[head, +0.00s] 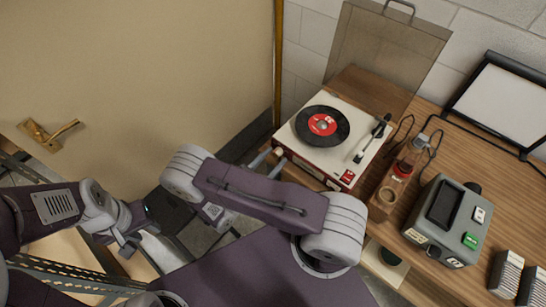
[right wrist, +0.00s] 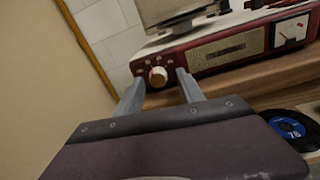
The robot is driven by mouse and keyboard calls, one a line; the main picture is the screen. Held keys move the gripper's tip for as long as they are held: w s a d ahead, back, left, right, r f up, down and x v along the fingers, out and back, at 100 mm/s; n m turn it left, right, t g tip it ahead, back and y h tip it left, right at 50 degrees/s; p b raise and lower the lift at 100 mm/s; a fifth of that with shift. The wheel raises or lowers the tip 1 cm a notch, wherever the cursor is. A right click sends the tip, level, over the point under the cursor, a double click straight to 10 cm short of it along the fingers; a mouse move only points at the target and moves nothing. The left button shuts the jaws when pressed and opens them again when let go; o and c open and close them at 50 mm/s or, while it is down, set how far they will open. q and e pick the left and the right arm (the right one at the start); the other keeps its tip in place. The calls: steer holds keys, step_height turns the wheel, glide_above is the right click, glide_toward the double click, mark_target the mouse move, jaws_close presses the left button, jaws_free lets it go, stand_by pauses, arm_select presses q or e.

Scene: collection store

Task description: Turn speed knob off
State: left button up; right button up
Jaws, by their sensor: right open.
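The record player (head: 306,160) is white-topped with a red front and stands on the wooden table. A cream round knob (right wrist: 158,77) is at the left end of its front in the right wrist view. It also shows in the head view (head: 279,151). My right gripper (right wrist: 160,80) is open, and the knob appears between its two fingertips. I cannot tell whether a finger touches it. My left gripper (head: 126,246) is low at the left, away from the player. Its jaws are too unclear to read.
A black record with a red label (head: 323,121) lies on the platter under a raised lid (head: 385,45). Right of the player are a bottle (head: 406,160) and a grey device (head: 440,222). A blue-labelled record (right wrist: 288,130) lies below the tabletop. A door (head: 130,60) is at left.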

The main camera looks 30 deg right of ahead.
steer(key=shift+w+a, duration=0.15)
steer(key=shift+c, duration=0.4)
arm_select(q)
steer(key=shift+w+a, duration=0.1)
steer(key=shift+a, duration=0.1)
arm_select(e)
jaws_close()
steer(key=shift+n, duration=0.3)
steer(key=n, duration=0.3)
arm_select(q)
steer(key=shift+r+p, duration=0.4)
steer(key=shift+p, duration=0.05)
arm_select(e)
steer(key=shift+r+n, duration=0.1)
steer(key=shift+n, duration=2)
steer(key=shift+o, duration=0.4)
jaws_free()
